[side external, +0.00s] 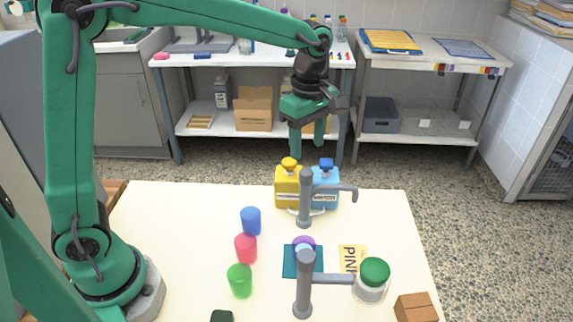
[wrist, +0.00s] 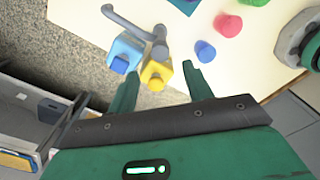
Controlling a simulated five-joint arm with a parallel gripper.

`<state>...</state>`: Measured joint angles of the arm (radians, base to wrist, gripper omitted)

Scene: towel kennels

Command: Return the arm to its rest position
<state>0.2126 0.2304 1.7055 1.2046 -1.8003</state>
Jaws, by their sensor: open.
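My green arm reaches over the table from the left. My gripper (side external: 308,142) hangs high above the table's back edge, fingers pointing down, behind and above the pump bottles in the side external view. The fingers are apart with nothing between them. In the wrist view my gripper (wrist: 164,78) also shows two separated fingers, with the yellow bottle (wrist: 156,72) and blue bottle (wrist: 124,52) visible beyond them. In the side external view the yellow bottle (side external: 287,188) and blue bottle (side external: 326,188) stand upright behind a grey hooked post (side external: 305,200).
Blue (side external: 251,221), red (side external: 245,248) and green (side external: 240,281) cups stand on the white table (side external: 160,215). A second grey post (side external: 304,290), a teal square (side external: 290,262), a green-lidded jar (side external: 371,282) and a brown box (side external: 416,307) are nearer. A shelf bench (side external: 255,60) stands behind.

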